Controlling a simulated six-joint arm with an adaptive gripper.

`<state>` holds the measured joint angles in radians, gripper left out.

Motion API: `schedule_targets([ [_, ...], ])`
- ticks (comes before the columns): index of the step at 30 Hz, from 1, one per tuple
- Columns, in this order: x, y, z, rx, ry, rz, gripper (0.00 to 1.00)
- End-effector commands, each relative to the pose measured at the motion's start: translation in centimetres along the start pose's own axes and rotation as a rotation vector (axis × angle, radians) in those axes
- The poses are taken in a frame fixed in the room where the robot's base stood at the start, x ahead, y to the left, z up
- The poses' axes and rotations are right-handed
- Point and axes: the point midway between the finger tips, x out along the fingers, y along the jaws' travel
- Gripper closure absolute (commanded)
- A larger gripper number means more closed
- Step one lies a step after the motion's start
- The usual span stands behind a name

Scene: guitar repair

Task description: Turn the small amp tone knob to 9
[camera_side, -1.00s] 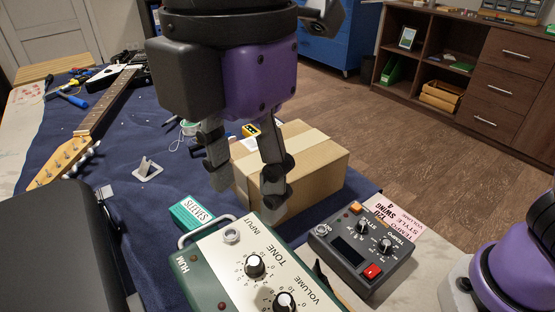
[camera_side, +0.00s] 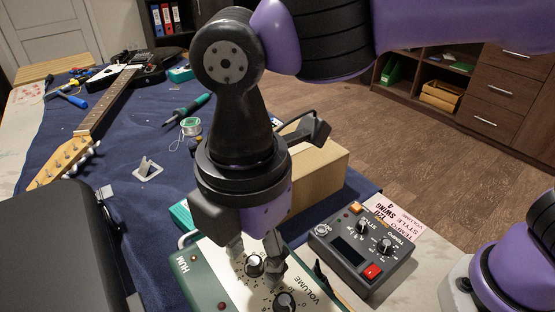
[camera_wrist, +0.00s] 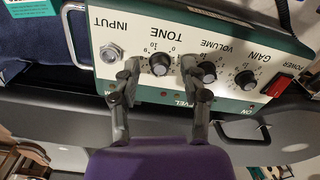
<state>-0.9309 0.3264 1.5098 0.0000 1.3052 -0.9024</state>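The small amp (camera_side: 205,275) is a green box with a cream panel. Its tone knob (camera_side: 254,265) is black with a light top; in the wrist view the tone knob (camera_wrist: 160,64) sits between my fingertips, under the TONE label. My gripper (camera_side: 262,262) points down over the panel with its fingers apart, one on each side of the knob. In the wrist view my gripper (camera_wrist: 162,72) shows a gap between each finger and the knob. The knob's pointer is too small to read. The volume knob (camera_side: 285,302) is close to the right finger.
A dark drum machine (camera_side: 360,250) with knobs and a red button stands right of the amp. A cardboard box (camera_side: 318,180) is behind my gripper. A guitar (camera_side: 100,115) lies at left on the blue mat (camera_side: 125,205). The gain knob (camera_wrist: 245,79) is beyond volume.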

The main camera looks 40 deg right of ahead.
Motion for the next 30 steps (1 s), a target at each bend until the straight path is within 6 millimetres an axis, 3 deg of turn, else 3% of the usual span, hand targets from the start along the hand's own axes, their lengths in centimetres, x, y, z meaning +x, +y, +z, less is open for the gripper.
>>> schedule_targets([
  [1, -0.01, 0.00, 0.00, 0.000, 0.000, 0.000, 0.78],
  [2, -0.01, 0.00, 0.00, 0.000, 0.000, 0.000, 0.93],
  [3, -0.01, 0.00, 0.00, 0.000, 0.000, 0.000, 1.00],
  [17, 0.04, 0.01, 0.01, 0.045, -0.001, -0.001, 1.00],
  [30, 0.08, 0.02, 0.02, 0.373, -0.002, -0.001, 1.00],
])
